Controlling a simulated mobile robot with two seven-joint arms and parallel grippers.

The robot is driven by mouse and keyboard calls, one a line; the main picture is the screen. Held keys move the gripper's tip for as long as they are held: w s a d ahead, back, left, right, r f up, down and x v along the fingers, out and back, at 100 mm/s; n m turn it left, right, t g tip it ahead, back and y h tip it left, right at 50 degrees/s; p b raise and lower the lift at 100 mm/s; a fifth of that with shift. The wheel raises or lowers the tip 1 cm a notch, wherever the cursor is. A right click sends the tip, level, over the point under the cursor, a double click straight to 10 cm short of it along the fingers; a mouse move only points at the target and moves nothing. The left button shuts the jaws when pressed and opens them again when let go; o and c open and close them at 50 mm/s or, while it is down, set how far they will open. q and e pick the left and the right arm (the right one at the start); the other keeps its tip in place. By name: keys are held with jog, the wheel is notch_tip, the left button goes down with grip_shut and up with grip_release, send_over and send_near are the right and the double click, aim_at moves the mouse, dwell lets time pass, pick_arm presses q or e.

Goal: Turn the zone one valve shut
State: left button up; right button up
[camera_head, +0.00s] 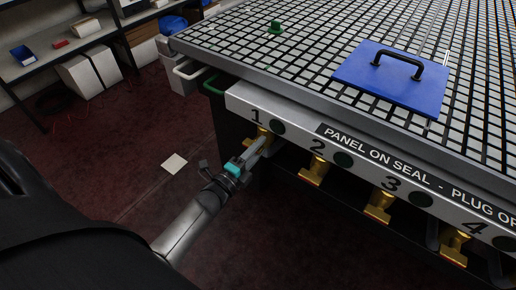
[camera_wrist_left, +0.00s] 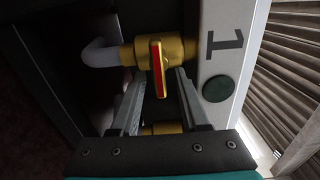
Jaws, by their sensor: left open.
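The zone one valve is a brass body (camera_wrist_left: 122,54) on a pale pipe, beside the number 1, in the left wrist view. Its red handle (camera_wrist_left: 156,68) lies crosswise to the pipe in that picture. My left gripper (camera_wrist_left: 157,92) is open, with one finger on each side of the handle's lower end. I cannot tell whether either finger touches it. In the head view my left gripper (camera_head: 258,150) is at the table's front edge under the 1, and it partly hides the brass valve (camera_head: 264,133). My right gripper is not in view.
More brass valves (camera_head: 314,170) hang along the table front (camera_head: 300,123) to the right, by dark green discs. A blue panel (camera_head: 390,88) with a black handle and a green knob (camera_head: 276,27) are on the grid top. Shelving stands at the upper left. The floor beside the arm is mostly clear.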

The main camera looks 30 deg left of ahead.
pick_arm(q)
jog(key=s+a+p, duration=0.1)
jog(key=s+p, duration=0.2)
jog(key=s, duration=1.2)
jog(key=shift+s, duration=0.15)
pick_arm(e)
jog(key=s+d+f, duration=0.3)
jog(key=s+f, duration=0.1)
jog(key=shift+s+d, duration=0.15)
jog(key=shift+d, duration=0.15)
pick_arm(q)
jog(key=shift+a, duration=0.1)
